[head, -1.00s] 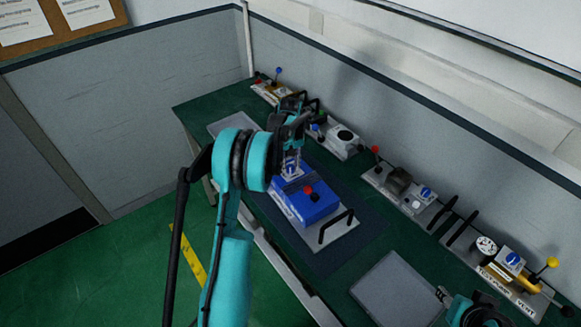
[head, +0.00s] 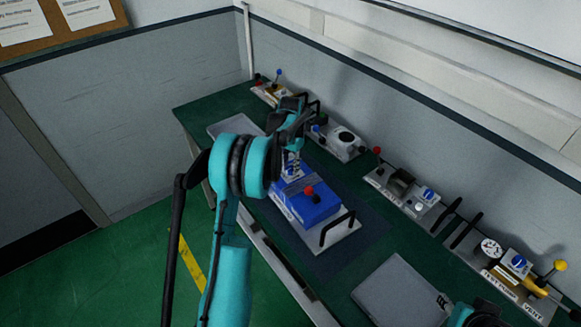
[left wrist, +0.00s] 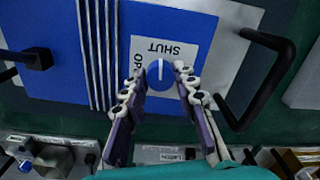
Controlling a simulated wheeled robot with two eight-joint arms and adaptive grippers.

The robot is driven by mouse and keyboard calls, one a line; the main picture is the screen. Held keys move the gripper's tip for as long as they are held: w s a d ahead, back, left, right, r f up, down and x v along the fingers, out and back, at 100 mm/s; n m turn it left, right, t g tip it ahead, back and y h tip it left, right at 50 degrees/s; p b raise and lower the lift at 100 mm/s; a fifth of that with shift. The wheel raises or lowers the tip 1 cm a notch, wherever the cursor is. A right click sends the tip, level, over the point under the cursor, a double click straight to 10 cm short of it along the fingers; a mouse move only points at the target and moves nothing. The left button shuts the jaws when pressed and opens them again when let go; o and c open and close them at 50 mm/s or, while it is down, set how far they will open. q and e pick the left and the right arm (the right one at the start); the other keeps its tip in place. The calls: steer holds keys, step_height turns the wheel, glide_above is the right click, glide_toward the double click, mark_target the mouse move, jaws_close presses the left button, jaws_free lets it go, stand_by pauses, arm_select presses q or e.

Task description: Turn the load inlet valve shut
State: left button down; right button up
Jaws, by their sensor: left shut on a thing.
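The blue unit (head: 308,205) sits on a grey plate on the bench. In the left wrist view, a white label reading SHUT and OPEN (left wrist: 166,50) is on its blue face. A round blue valve knob (left wrist: 159,77) with a white line sits on that label, the line running towards SHUT. My left gripper (head: 292,172) is over this end of the unit; in the left wrist view its fingers (left wrist: 160,80) are shut on the knob from both sides. The name of the valve is not readable. My right gripper (head: 443,302) shows only partly at the lower right.
A black handle (head: 337,228) stands on the plate beside the unit, and a red knob (head: 309,190) is on top. Stations with a gauge (head: 490,248), a yellow lever (head: 560,266) and black handles line the wall. A bare grey plate (head: 395,290) lies at the front right.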

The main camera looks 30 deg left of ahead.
mark_target(290, 168)
arm_select(q)
steer(key=shift+m, duration=0.9)
steer(key=c, duration=1.2)
jaws_free()
step_height(290, 168, up, 12)
steer(key=shift+r, duration=0.1)
